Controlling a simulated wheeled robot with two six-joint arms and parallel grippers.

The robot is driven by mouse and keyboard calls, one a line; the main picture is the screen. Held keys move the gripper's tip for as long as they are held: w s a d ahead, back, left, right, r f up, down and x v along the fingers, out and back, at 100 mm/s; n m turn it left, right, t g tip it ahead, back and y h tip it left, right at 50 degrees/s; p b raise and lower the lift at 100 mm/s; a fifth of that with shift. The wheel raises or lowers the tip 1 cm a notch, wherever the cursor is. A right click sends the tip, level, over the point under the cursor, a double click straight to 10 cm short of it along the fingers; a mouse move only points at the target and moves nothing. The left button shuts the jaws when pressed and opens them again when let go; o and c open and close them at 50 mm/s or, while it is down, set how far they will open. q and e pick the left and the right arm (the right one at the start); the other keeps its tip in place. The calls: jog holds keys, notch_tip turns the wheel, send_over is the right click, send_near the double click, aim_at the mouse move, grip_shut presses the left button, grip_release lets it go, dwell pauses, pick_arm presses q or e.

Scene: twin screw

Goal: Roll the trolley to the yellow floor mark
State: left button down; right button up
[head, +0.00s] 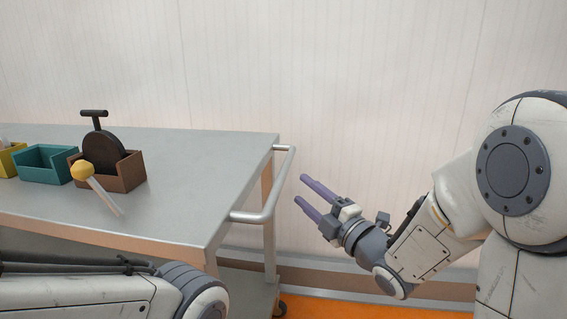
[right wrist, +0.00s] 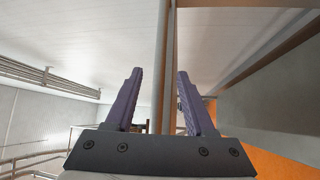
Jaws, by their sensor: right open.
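The trolley (head: 190,195) has a flat grey metal top and stands at the left in the head view. Its rounded push handle (head: 270,200) sticks out from its right end. My right gripper (head: 300,189) is open and empty, just right of the handle and apart from it, its purple fingers pointing left toward it. In the right wrist view its fingers (right wrist: 159,72) are spread, with an upright bar showing between them; I cannot tell how far off that bar is. My left gripper is outside the frames. I cannot make out a yellow floor mark.
On the trolley are a brown bin (head: 128,174) with a dark round handled object, a teal bin (head: 45,163), a yellow bin (head: 8,161) and a yellow-knobbed rod (head: 100,192). A pale wall (head: 380,80) stands behind. Orange floor (head: 345,306) shows below right.

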aim_at(283, 175)
jog(key=shift+p+x, duration=2.45)
jog(key=shift+x, duration=1.95)
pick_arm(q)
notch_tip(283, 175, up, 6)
pick_arm(e)
jog(key=shift+c, duration=0.2)
grip_shut()
jog(key=shift+f, duration=0.1)
